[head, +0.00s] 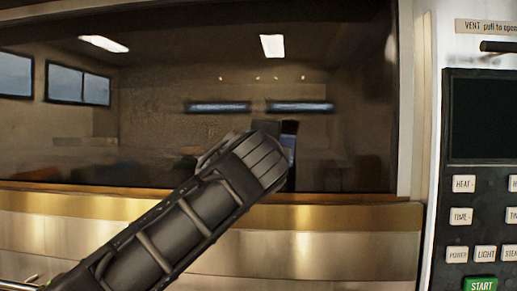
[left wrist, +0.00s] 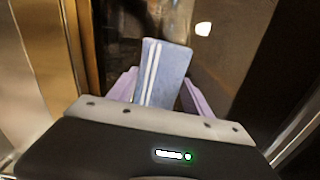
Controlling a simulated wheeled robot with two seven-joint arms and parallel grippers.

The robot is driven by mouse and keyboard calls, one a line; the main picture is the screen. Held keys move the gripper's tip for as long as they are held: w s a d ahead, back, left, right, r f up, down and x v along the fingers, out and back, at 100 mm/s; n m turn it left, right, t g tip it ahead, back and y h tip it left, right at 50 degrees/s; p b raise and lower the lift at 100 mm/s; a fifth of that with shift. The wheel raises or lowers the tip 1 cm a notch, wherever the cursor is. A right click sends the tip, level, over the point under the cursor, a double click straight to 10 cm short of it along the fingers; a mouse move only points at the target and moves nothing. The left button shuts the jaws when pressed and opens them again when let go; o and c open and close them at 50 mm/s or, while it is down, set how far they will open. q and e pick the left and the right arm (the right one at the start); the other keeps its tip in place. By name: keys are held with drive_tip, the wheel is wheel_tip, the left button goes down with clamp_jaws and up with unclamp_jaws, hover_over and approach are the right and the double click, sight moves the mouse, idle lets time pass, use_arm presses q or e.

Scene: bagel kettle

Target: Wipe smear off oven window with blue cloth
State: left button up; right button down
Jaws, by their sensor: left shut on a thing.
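The oven window (head: 160,125) is a wide dark glass pane with reflections of lamps and a room in it. My left arm reaches up from the lower left in the head view, with the left gripper (head: 262,160) in front of the window's lower part. In the left wrist view, the left gripper (left wrist: 160,92) has pale purple fingers shut on the blue cloth (left wrist: 165,70), which has white stripes. Only a small blue piece of cloth (head: 289,148) shows past the gripper in the head view. I cannot tell whether the cloth touches the glass. No smear stands out clearly from the reflections.
A brass-coloured band (head: 350,217) runs below the window, with a metal panel (head: 340,255) under it. A control panel (head: 480,185) with buttons and a dark screen is at the right. A vent handle (head: 498,46) sticks out above it.

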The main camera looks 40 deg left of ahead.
sight(293, 149)
use_arm(q)
drive_tip(key=shift+w+d, duration=0.35)
drive_tip(key=shift+d, duration=0.3)
drive_tip(key=w+d, duration=0.1)
drive_tip(key=d+p, duration=0.1)
drive_tip(key=d, duration=0.1)
drive_tip(key=shift+w+d, duration=0.1)
drive_tip(key=shift+w, duration=0.3)
idle(0.4)
drive_tip(key=shift+s+a, duration=0.45)
drive_tip(key=shift+a, duration=0.4)
drive_tip(key=shift+s+a, duration=0.4)
drive_tip(key=shift+a, duration=0.4)
drive_tip(key=shift+s+a+b, duration=0.1)
drive_tip(key=shift+b, duration=0.2)
